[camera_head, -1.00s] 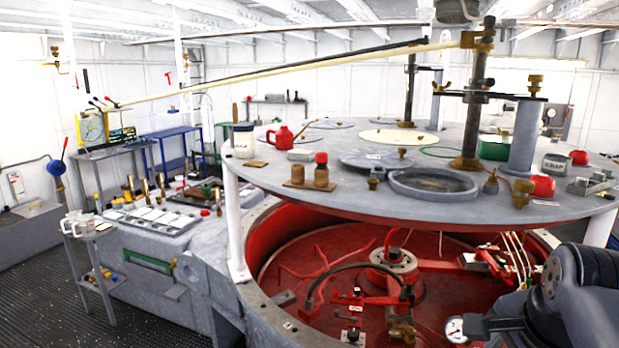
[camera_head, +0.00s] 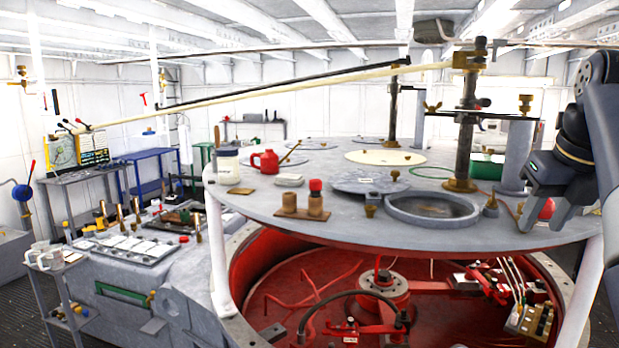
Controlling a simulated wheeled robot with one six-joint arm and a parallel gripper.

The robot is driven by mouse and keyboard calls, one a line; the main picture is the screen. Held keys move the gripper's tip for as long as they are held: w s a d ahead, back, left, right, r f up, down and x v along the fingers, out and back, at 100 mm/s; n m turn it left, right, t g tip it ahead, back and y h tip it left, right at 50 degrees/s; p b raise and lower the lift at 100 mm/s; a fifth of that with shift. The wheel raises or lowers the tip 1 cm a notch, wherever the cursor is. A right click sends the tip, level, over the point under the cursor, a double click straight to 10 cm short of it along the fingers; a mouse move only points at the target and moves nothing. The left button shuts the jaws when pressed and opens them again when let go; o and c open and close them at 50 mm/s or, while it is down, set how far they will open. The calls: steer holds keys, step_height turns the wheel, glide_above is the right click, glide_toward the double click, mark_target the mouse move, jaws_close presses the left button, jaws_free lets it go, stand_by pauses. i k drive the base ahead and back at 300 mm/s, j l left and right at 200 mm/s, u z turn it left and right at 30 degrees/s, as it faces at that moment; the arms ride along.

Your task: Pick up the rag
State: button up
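My gripper (camera_head: 543,217) hangs at the right over the near right part of the round grey tabletop (camera_head: 320,212). Its dark fingers point down and stand apart, with nothing seen held between them. A rounded red thing (camera_head: 547,209) shows between and behind the fingers, partly hidden by them. I cannot tell whether it is a rag or something hard, and I cannot tell whether the fingers touch it. I make out no other thing that is clearly a rag.
A black-topped post (camera_head: 467,140) stands left of my gripper. A brass fitting (camera_head: 490,207) and a round glass port (camera_head: 432,207) are nearby. A red can (camera_head: 264,162) and a white jar (camera_head: 228,166) stand at the left. Below is an open red pit (camera_head: 290,290).

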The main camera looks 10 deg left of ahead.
mark_target(281, 179)
steer(key=i+j, duration=0.2)
steer(key=j, duration=0.25)
steer(key=i+j+z, duration=0.15)
steer(key=j, duration=0.3)
steer(key=i+j, duration=0.3)
steer(key=j, duration=0.15)
steer(key=i+j+z, duration=0.15)
steer(key=j, duration=0.3)
steer(key=i+j, duration=0.2)
steer(key=j, duration=0.25)
steer(key=i+j+z, duration=0.15)
steer(key=j, duration=0.35)
steer(key=i+j, duration=0.2)
steer(key=j, duration=0.3)
steer(key=i+j+z, duration=0.15)
steer(key=j, duration=0.35)
